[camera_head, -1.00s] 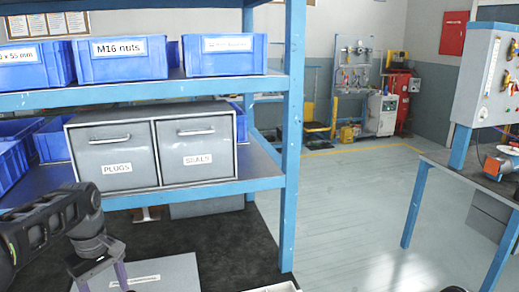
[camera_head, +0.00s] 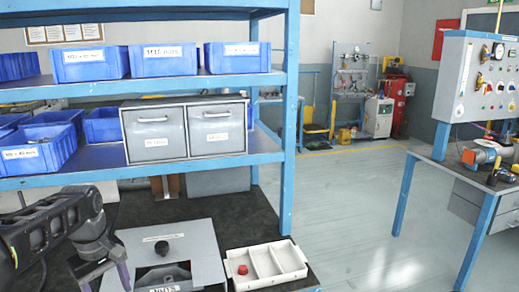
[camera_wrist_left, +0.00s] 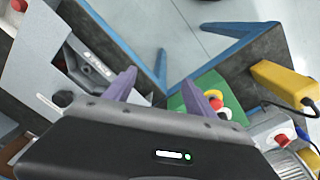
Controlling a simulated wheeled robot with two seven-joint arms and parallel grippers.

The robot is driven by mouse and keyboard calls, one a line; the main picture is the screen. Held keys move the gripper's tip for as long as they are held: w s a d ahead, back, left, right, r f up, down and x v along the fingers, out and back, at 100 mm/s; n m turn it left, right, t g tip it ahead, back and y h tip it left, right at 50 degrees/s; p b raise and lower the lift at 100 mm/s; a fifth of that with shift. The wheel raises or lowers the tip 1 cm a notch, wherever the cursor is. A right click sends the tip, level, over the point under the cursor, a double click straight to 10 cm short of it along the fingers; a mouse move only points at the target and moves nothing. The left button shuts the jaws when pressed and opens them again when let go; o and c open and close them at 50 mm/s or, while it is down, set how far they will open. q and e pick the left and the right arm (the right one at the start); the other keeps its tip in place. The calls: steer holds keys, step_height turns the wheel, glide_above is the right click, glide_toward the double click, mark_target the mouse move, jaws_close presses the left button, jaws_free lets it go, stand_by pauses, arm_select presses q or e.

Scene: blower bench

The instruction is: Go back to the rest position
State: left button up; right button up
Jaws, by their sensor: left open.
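My left gripper (camera_head: 106,282) is low at the left of the head view, its purple fingers cut by the bottom edge. It is over or beside a grey box (camera_head: 198,240) with a black knob; I cannot tell its height above the bench. In the left wrist view the two purple fingers (camera_wrist_left: 160,92) stand wide apart with nothing between them. My right gripper is in neither view.
A white divided tray (camera_head: 290,258) with a red piece stands right of the grey box. A blue shelf rack (camera_head: 288,130) with blue bins and grey drawers (camera_head: 186,130) rises behind. A control-panel bench (camera_head: 440,165) stands right; the floor (camera_head: 345,210) between is clear.

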arm_select(q)
steer(key=w+d+f+m+t, duration=0.4)
steer(key=w+d+f+m, duration=0.15)
steer(key=w+f, duration=0.3)
steer(key=s+d+f+m+h, duration=0.2)
steer(key=d+f, duration=0.9)
steer(key=f, duration=0.3)
steer(key=s+d+f+g, duration=0.1)
steer(key=s+d+f, duration=0.3)
steer(key=s, duration=0.5)
steer(key=s+d+f+m+g+h, duration=0.1)
steer(key=s+d+f, duration=0.4)
steer(key=s+f, duration=0.2)
steer(key=s+d+f+m+g+h, duration=0.1)
steer(key=s+d+f, duration=0.3)
steer(key=s, duration=0.7)
steer(key=shift+s+d+f+g, duration=0.25)
steer(key=shift+f+g, duration=0.25)
steer(key=shift+f, duration=0.3)
steer(key=shift+c, duration=0.3)
